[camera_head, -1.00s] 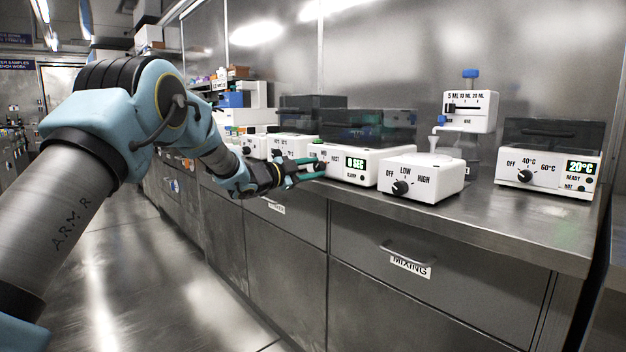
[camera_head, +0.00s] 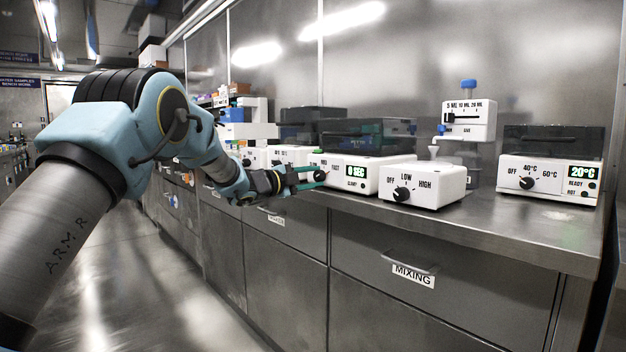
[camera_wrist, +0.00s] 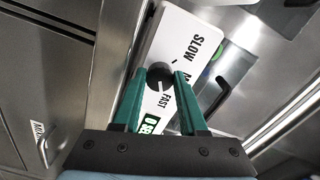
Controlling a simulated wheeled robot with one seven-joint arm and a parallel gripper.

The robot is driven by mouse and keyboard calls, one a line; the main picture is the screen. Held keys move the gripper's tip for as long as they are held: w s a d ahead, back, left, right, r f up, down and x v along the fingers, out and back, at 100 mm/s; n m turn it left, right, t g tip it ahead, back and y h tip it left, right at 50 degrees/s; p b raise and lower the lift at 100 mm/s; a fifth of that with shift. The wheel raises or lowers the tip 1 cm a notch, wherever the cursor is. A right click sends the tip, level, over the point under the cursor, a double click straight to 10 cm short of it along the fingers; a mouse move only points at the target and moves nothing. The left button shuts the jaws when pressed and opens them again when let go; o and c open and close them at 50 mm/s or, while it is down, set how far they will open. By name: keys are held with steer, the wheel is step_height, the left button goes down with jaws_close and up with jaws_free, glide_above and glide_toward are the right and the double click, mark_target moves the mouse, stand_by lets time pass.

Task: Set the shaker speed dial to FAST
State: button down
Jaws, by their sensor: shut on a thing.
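The shaker (camera_head: 343,184) is a white box on the bench with a green-lit display reading 0 SEC and a dark clear-lidded top. Its black round speed dial (camera_wrist: 159,74) shows in the wrist view, with SLOW above it, FAST below and a partly hidden label between. A light mark on the dial seems to point toward FAST. My gripper (camera_head: 318,176) reaches the shaker's front from the left. Its green fingers in the wrist view (camera_wrist: 160,76) are shut on the dial, one on each side. In the head view the gripper mostly hides the dial.
A white unit with an OFF-LOW-HIGH dial (camera_head: 422,186) stands just right of the shaker. A heater reading 20°C (camera_head: 547,180) and a dispenser (camera_head: 468,121) are farther right. A drawer handle (camera_head: 409,264) sticks out below the bench.

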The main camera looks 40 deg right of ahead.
steer(key=shift+f, duration=0.1)
steer(key=shift+c, duration=2.2)
jaws_free()
steer(key=a, duration=1)
steer(key=shift+w+a, duration=0.3)
steer(key=shift+a, duration=0.1)
